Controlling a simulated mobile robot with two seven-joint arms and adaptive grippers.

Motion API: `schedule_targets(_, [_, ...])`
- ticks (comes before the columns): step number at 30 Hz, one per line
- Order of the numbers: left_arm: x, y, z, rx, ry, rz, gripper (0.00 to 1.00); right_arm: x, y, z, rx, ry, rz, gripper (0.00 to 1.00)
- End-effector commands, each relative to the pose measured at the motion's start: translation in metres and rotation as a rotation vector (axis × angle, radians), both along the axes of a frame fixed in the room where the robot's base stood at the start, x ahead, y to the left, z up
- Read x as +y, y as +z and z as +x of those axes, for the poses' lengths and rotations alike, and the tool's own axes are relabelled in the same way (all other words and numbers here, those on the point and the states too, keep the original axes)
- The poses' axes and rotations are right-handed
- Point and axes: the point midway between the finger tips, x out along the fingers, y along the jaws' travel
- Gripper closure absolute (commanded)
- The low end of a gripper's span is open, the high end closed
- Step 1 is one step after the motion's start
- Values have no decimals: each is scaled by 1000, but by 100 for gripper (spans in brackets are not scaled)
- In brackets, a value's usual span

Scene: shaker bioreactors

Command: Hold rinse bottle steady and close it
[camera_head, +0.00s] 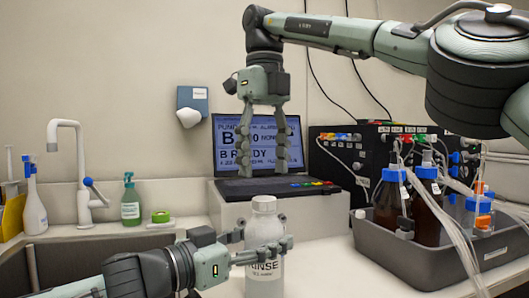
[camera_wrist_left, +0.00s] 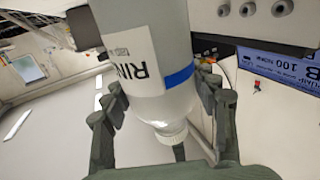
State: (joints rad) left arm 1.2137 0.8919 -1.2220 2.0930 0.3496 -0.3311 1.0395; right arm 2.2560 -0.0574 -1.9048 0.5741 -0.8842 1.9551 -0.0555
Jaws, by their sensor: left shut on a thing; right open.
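The rinse bottle (camera_head: 264,281) is white, labelled RINSE, and stands upright at the front centre of the head view. A white ribbed cap (camera_wrist_left: 170,132) sits on its neck; I cannot tell how tightly. My left gripper (camera_head: 262,245) comes in from the left and is shut on the bottle's upper part, with one finger across its front. In the left wrist view the bottle (camera_wrist_left: 150,60) shows between the two fingers. My right gripper (camera_head: 264,165) is open and empty, fingers pointing down, above the bottle's cap and apart from it.
A laptop (camera_head: 258,150) stands behind the bottle. A grey tray (camera_head: 400,262) with brown bottles (camera_head: 425,205) and tubing is at right. A sink (camera_head: 90,255) with a tap (camera_head: 82,170), a green bottle (camera_head: 131,202) and a white spray bottle (camera_head: 34,210) are at left.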

Motion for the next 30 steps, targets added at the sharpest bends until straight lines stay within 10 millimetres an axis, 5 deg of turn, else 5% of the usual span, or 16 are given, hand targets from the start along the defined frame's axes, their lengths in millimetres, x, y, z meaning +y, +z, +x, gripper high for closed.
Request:
schedule_targets(18, [0,0,0,1,0,0,100,0,22,0,-3,0,-2,41])
schedule_targets(19, [0,0,0,1,0,0,39,0,22,0,-3,0,-2,41])
schedule_targets(24, [0,0,0,1,0,-1,18,0,21,0,-3,0,-2,41])
schedule_targets(30, [0,0,0,0,0,0,17,0,21,0,-3,0,-2,41])
